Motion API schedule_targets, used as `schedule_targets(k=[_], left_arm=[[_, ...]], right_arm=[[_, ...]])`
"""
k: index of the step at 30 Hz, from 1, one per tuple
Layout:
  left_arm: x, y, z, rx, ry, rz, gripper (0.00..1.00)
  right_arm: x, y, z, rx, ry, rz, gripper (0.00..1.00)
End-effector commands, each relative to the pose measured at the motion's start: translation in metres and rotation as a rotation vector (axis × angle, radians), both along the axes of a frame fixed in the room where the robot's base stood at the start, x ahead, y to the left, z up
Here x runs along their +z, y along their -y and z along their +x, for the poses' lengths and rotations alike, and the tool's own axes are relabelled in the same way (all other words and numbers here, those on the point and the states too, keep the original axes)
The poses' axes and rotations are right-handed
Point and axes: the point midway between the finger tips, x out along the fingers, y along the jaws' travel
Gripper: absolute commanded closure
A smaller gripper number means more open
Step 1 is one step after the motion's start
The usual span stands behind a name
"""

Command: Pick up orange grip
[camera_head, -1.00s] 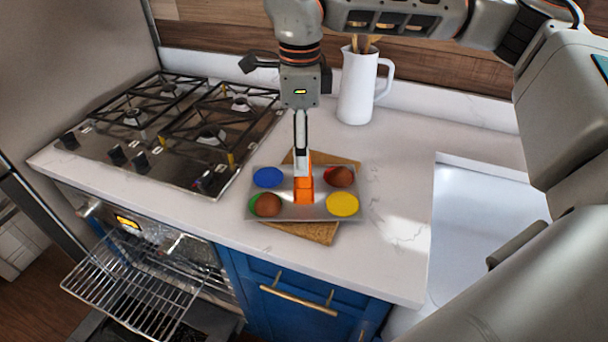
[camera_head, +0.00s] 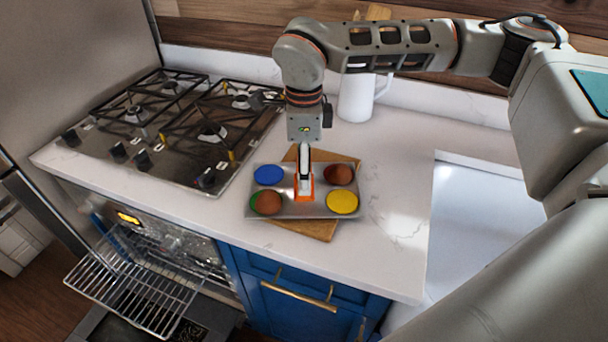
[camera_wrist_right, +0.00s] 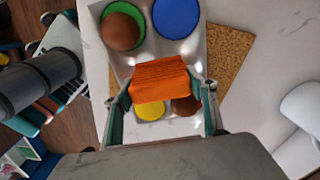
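The orange grip (camera_head: 305,195) stands on a grey metal tray (camera_head: 285,211), in the middle between coloured discs. My right gripper (camera_head: 304,186) points straight down over it in the head view. In the right wrist view, the orange grip (camera_wrist_right: 160,80) lies between the two spread fingertips of my right gripper (camera_wrist_right: 162,92), one on each side, with a narrow gap showing at the right. The fingers look open; any contact is hard to judge. Part of the grip is hidden behind the fingers in the head view. My left gripper is not in view.
The tray carries blue (camera_head: 269,175), yellow (camera_head: 342,202) and green (camera_head: 254,203) discs, with brown balls (camera_head: 269,203) (camera_head: 340,174). A brown board (camera_head: 318,231) lies under it. A white jug (camera_head: 356,98) stands behind, the stove (camera_head: 170,130) left, the sink (camera_head: 470,220) right.

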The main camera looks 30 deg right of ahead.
Motion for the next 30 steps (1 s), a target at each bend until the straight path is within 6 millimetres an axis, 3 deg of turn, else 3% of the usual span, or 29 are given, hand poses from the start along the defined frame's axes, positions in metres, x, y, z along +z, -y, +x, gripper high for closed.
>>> schedule_targets(k=[11,17,23,30], left_arm=[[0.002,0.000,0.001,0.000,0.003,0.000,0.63],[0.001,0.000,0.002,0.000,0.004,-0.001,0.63],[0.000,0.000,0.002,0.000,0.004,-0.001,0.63],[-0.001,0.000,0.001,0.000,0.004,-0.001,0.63]], right_arm=[[0.001,0.000,0.000,0.000,0.000,0.000,0.69],[0.011,0.000,0.001,0.000,0.003,0.001,0.69],[0.038,0.000,0.001,0.000,0.004,0.000,0.69],[0.084,0.000,0.001,-0.001,0.005,0.001,0.69]])
